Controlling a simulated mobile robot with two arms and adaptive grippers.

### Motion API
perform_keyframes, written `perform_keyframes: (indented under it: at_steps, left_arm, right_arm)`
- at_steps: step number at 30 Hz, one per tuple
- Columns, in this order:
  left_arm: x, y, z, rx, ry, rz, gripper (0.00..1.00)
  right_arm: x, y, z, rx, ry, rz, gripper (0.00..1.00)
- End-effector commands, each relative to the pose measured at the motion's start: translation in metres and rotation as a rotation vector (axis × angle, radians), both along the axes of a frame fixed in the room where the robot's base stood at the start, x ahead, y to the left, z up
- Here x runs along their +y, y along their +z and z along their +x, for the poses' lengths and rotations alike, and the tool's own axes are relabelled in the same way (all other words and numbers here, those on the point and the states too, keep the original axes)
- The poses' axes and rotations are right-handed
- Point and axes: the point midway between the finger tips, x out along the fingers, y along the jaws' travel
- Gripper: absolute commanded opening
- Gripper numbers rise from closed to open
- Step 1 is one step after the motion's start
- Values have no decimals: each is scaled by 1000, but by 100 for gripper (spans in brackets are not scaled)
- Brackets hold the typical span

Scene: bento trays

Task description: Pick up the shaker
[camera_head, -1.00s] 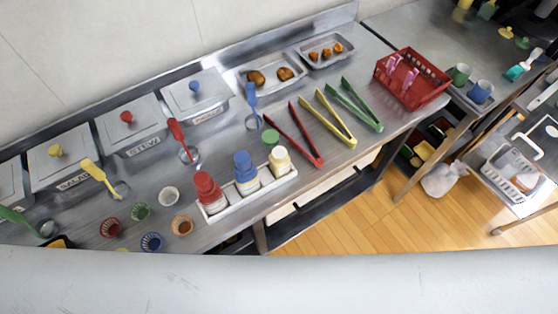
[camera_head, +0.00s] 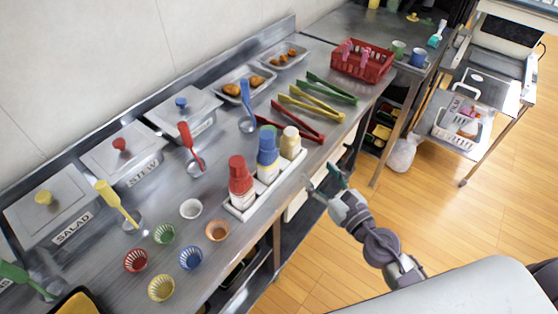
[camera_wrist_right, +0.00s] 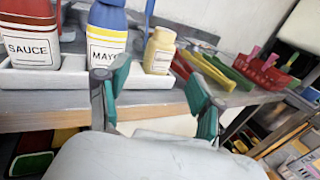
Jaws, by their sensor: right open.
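The shaker, a small yellow-cream container with a pale cap (camera_head: 290,142), stands upright at the right end of the white rack (camera_head: 240,211) on the counter. In the right wrist view the shaker (camera_wrist_right: 161,52) shows beyond and between the fingertips, apart from them. My right gripper (camera_head: 323,181) is open and empty, in front of the counter edge near the rack's right end; it also fills the lower part of the right wrist view (camera_wrist_right: 160,85). My left gripper is not in view.
The red sauce bottle (camera_head: 241,184) and blue mayo bottle (camera_head: 268,158) share the rack left of the shaker. Red tongs (camera_head: 290,121) lie behind the rack. A red basket (camera_head: 365,66) stands at the far right. Small cups lie left of the rack.

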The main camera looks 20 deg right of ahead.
Motion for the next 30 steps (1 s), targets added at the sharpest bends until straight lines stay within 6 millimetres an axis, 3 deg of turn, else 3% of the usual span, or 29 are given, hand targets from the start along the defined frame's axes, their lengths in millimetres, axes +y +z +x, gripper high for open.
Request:
perform_keyframes:
  at_steps: [9,30]
  left_arm:
    - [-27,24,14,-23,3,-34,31]
    - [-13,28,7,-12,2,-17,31]
  right_arm:
    - [16,7,55,-10,1,-8,66]
    - [39,3,130,-6,1,-7,66]
